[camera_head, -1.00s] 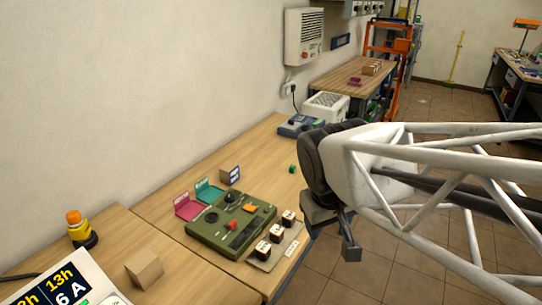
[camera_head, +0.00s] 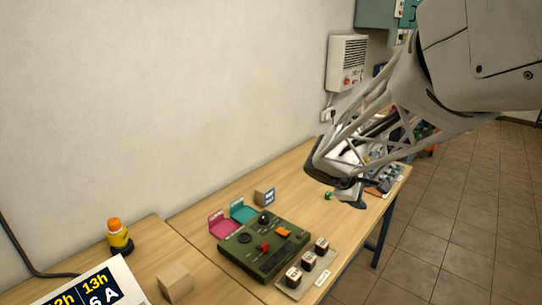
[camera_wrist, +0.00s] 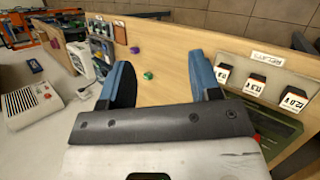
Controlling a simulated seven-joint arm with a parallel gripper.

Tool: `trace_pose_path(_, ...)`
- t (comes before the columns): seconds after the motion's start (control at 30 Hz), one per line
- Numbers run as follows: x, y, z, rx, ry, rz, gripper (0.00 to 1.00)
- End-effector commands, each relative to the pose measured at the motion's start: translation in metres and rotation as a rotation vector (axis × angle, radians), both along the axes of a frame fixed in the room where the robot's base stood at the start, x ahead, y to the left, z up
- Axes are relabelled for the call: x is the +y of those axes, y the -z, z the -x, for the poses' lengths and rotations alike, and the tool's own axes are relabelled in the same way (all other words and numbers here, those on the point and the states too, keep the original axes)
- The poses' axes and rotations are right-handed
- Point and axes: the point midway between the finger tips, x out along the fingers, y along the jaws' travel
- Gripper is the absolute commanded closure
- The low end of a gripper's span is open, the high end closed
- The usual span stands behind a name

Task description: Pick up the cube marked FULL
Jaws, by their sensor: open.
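Three small cubes with white-and-dark labels stand in a row on a pale labelled tray (camera_head: 300,291): a near one (camera_head: 293,276), a middle one (camera_head: 309,261) and a far one (camera_head: 321,245). In the wrist view they appear upside down at the right, one (camera_wrist: 223,73), another (camera_wrist: 257,85) and a third (camera_wrist: 292,101). Their labels seem to carry voltage figures; I cannot read FULL on any. My gripper (camera_head: 350,196) is above the bench's right side, beyond the cubes. In the wrist view its two blue fingers (camera_wrist: 160,78) are apart and empty.
A green device with knobs (camera_head: 264,246) lies beside the cube tray. Pink (camera_head: 221,229) and teal (camera_head: 242,213) trays and a labelled box (camera_head: 264,197) stand behind it. A small green cube (camera_head: 328,195) lies near my gripper. A cardboard block (camera_head: 174,282) is at front left.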

Motion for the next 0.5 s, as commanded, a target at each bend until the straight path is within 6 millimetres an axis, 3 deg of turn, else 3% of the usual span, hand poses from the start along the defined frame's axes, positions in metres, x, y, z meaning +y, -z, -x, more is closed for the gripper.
trace_pose_path(0.5, -0.014, 0.066, -0.138, 0.2, -0.397, 0.339, 0.43)
